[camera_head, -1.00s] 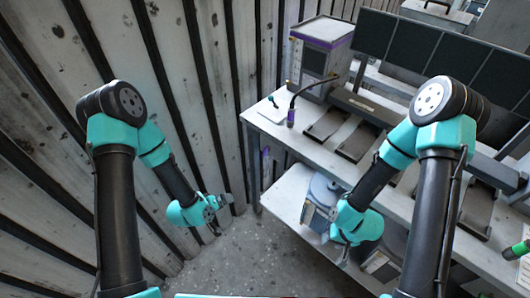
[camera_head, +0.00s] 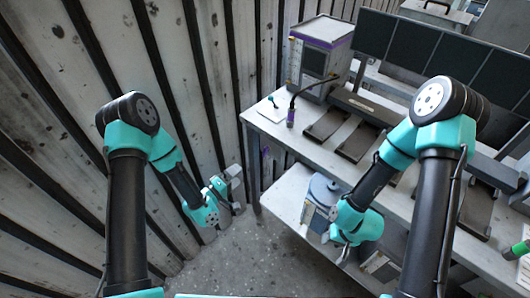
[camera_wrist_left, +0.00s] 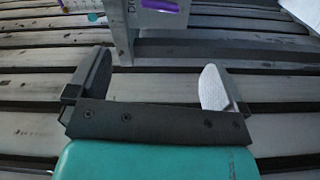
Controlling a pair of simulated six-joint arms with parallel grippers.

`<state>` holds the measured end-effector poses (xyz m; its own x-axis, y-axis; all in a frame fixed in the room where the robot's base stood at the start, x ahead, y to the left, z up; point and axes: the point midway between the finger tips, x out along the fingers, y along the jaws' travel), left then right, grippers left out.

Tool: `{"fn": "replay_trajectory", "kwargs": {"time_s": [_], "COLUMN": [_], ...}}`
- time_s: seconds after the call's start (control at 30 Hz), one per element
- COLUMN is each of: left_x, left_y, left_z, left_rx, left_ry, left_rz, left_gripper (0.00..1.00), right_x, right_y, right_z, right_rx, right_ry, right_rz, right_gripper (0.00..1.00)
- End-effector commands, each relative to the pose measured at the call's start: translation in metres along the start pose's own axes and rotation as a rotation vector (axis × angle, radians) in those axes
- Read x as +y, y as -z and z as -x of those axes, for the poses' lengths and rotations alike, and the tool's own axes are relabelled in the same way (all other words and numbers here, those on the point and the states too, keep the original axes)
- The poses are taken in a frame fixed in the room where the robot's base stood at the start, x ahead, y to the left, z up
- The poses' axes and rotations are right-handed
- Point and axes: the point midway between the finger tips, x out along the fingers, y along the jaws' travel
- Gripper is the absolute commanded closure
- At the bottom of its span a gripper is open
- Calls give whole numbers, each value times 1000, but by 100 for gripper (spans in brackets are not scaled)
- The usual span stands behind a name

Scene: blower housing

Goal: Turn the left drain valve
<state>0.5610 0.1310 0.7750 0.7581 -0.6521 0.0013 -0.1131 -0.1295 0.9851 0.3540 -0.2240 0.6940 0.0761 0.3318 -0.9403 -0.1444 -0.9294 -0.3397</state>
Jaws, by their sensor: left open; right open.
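A small purple part (camera_head: 265,153) shows below the left end of the workbench in the head view. In the left wrist view a purple bar (camera_wrist_left: 160,5) sits on a pale panel with partly cut-off lettering beginning with D. It may be the drain valve's handle, but the frames do not make this certain. My left gripper (camera_head: 237,190) is open and empty, left of the bench and apart from the purple part. Its spread fingers also show in the left wrist view (camera_wrist_left: 157,78). My right gripper (camera_head: 343,256) is by the lower shelf, its fingers small and partly hidden.
The workbench (camera_head: 262,126) carries a purple-trimmed box (camera_head: 314,62). A grey round-topped unit (camera_head: 322,190) stands on the lower shelf (camera_head: 288,208). The slatted wall (camera_head: 190,60) rises close behind my left arm. Open floor (camera_head: 245,260) lies between the arms.

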Motion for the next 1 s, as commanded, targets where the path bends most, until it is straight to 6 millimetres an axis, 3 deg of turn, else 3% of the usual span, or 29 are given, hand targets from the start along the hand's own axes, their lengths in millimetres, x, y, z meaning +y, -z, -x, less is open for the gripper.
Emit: {"fn": "replay_trajectory", "kwargs": {"time_s": [0.27, 1.0], "left_x": [0, 0], "left_y": [-1, -1], "left_z": [-32, -154], "left_rx": [-2, -1], "left_ry": [-1, 0], "left_rz": [-3, -2], "left_gripper": [2, 2], "right_x": [0, 0], "right_y": [0, 0], "right_z": [0, 0], "right_rx": [0, 0], "right_ry": [0, 0], "right_rz": [0, 0], "right_gripper": [57, 57]}}
